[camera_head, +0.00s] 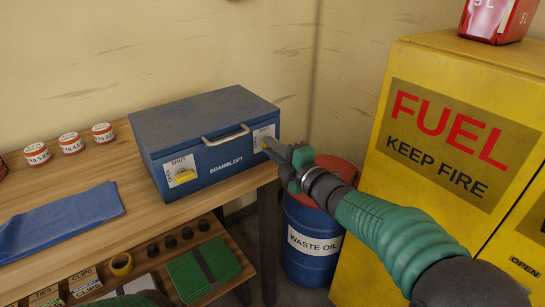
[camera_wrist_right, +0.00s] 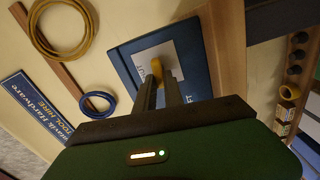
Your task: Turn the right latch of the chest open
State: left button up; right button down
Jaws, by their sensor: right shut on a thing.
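The blue chest (camera_head: 205,110) stands closed on the wooden bench, its carry handle (camera_head: 226,136) on the front. Its left latch (camera_head: 184,176) is a yellow lever on a white plate, lying nearly level. The right latch sits on a second white plate (camera_head: 262,132), mostly hidden behind my right gripper (camera_head: 272,148). In the right wrist view, the right latch's yellow lever (camera_wrist_right: 157,68) shows at the tips of my right gripper (camera_wrist_right: 160,88), which is shut on it. My left gripper is out of view.
A blue cloth (camera_head: 60,220) and several small tins (camera_head: 70,143) lie on the bench (camera_head: 140,215) left of the chest. A waste oil drum (camera_head: 310,240) and yellow fuel cabinet (camera_head: 450,130) stand at right. Green folded items (camera_head: 200,270) sit on the lower shelf.

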jog(key=shift+f+n+b, duration=0.3)
jog(key=shift+n+b, duration=0.3)
jog(key=shift+n, duration=0.2)
jog(key=c, duration=1.4)
grip_release()
jog(key=shift+a, duration=0.1)
jog(key=shift+c, duration=0.2)
jog(key=shift+r, duration=0.1)
jog(key=p+v, duration=0.2)
jog(key=v, duration=1.5)
